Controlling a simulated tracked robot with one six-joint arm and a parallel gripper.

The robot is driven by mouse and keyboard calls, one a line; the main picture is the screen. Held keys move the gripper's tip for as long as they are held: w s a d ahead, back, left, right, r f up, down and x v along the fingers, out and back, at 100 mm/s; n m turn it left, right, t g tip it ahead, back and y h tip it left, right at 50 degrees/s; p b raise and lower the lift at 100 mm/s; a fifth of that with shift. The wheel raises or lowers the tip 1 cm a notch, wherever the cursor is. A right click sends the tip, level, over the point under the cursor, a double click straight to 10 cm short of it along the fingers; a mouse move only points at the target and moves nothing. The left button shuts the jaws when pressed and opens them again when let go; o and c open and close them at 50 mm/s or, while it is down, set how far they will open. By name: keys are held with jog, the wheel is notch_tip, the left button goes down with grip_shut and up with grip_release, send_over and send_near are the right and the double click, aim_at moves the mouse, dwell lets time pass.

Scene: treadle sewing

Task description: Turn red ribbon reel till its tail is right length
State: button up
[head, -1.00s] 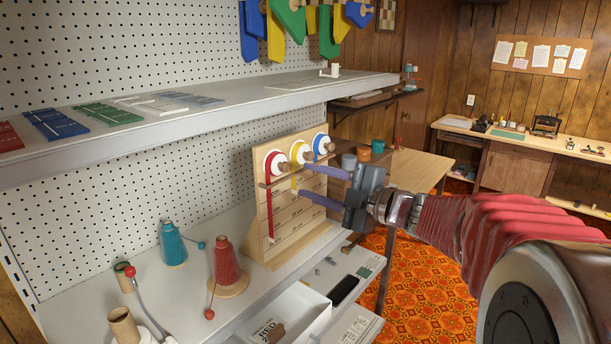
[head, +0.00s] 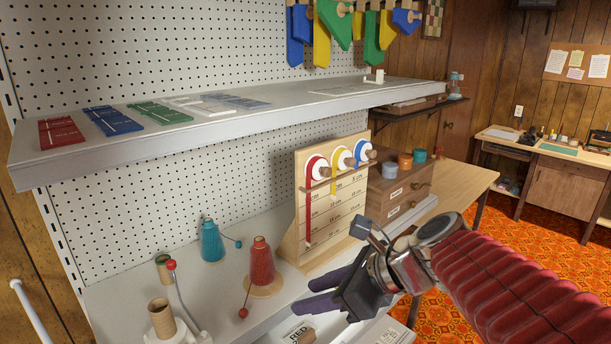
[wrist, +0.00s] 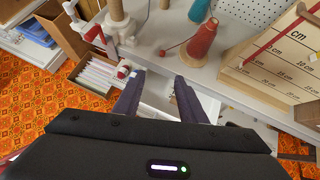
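The red ribbon reel (head: 316,166) is at the left of three reels on an upright wooden board (head: 330,222) marked with cm lines. Its red tail (head: 308,220) hangs down the board's left side, reaching close to the lowest visible marking. The exact reading is too small to tell. In the wrist view, part of the red tail (wrist: 268,46) crosses the board at upper right. My gripper (head: 300,295) is open and empty, below and in front of the board, clear of the reels. Its two purple fingers stand apart in the wrist view (wrist: 158,88).
A yellow reel (head: 342,158) and blue reel (head: 362,152) sit beside the red one. A red thread cone (head: 261,264) and teal cone (head: 211,243) stand left of the board. A shelf (head: 230,122) overhangs behind. A wooden drawer box (head: 398,190) stands right of the board.

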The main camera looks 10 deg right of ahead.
jog(key=s+d+f+n+h, duration=0.3)
jog(key=s+n, duration=0.3)
jog(key=n, duration=0.6)
jog(key=s+d+f+n+h, duration=0.2)
jog(key=s+d+n+h, duration=0.2)
jog(key=n, duration=0.9)
jog(key=shift+s+d+f+h, duration=0.4)
jog(key=shift+s+d, duration=0.15)
jog(key=shift+s, duration=0.35)
jog(key=shift+c, duration=0.9)
jog(key=shift+d, duration=0.1)
